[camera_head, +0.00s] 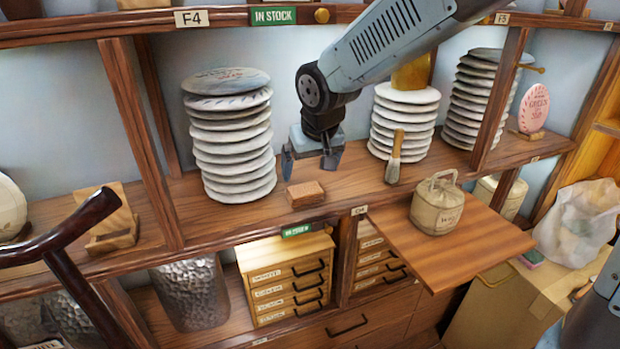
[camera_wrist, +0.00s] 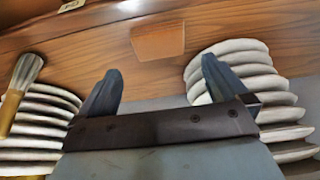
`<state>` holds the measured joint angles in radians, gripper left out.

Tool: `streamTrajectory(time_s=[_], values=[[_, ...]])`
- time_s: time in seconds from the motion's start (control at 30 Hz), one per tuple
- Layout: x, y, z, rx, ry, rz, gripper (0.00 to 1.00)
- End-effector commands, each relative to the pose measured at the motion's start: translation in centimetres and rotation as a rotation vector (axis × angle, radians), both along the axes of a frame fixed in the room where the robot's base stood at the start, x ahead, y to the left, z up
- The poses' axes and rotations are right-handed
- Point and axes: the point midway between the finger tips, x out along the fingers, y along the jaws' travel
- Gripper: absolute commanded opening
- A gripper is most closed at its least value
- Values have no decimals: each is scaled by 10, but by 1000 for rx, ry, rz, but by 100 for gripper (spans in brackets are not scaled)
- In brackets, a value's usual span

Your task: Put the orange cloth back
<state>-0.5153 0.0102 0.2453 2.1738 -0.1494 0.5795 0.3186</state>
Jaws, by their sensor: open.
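A tall tea cake stack (camera_head: 232,140) stands left of my gripper, another stack (camera_head: 404,120) right. A brush (camera_head: 394,157) stands in front of the right one. A wrapped bundle (camera_head: 437,205) sits on a pulled-out board (camera_head: 400,240). A small drawer cabinet (camera_head: 287,280) is below.

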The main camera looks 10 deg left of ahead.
Motion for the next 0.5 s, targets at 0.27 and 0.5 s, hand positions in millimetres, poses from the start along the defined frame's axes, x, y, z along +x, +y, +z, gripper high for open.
streamTrajectory(time_s=[0.27,0.5], values=[[-10,-7,28,1,0,-2,100],[-11,-7,31,0,0,-1,100]])
